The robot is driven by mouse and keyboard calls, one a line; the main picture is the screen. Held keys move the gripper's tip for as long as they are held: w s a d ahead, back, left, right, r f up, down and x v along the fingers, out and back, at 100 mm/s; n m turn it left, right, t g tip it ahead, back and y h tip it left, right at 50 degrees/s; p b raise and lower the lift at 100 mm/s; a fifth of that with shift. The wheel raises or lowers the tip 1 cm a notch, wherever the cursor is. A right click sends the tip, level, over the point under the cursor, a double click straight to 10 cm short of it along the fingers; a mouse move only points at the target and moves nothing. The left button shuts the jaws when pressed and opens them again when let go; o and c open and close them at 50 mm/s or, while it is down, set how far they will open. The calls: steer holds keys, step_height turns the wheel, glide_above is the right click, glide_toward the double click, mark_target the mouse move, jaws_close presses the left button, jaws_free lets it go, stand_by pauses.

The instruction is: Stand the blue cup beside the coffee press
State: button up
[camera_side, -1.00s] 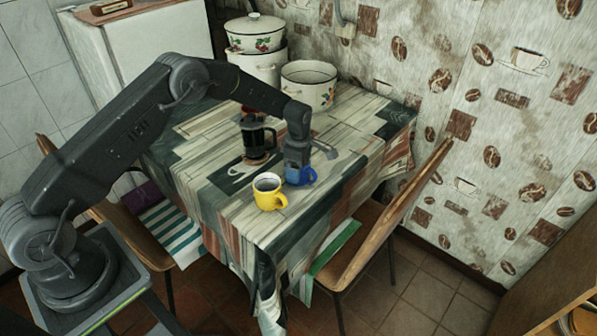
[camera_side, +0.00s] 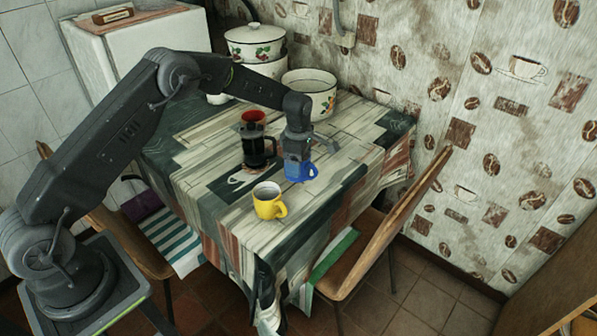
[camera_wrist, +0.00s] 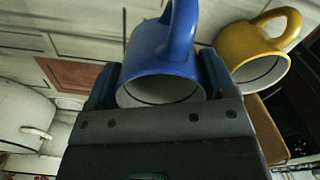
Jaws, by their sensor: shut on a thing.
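My gripper (camera_side: 298,165) is shut on the blue cup (camera_side: 296,171), near the middle of the table. The wrist view shows the blue cup (camera_wrist: 165,50) between the two fingers (camera_wrist: 160,85), with its handle pointing away from them. The coffee press (camera_side: 257,151) is a dark glass jug with a handle, standing on the table just left of my gripper in the side view. A gap separates it from the cup. I cannot tell whether the cup's base touches the table.
A yellow cup (camera_side: 267,203) stands nearer the front edge; it also shows in the wrist view (camera_wrist: 250,52). Enamel pots (camera_side: 309,98) stand at the back. The tabletop to the right (camera_side: 350,140) is clear.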

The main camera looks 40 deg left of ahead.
step_height(320, 180, up, 12)
steer(key=s+a, duration=2.1)
steer(key=a, duration=0.2)
steer(key=w+d+f, duration=0.2)
steer(key=f, duration=0.2)
steer(key=w+d+f, duration=0.2)
steer(key=w+f, duration=0.1)
steer(key=f, duration=0.1)
steer(key=w+d+f, duration=0.3)
steer(key=f, duration=0.1)
steer(key=shift+w+f, duration=0.1)
steer(key=shift+f, duration=2.2)
steer(key=shift+f, duration=0.1)
steer(key=o, duration=1)
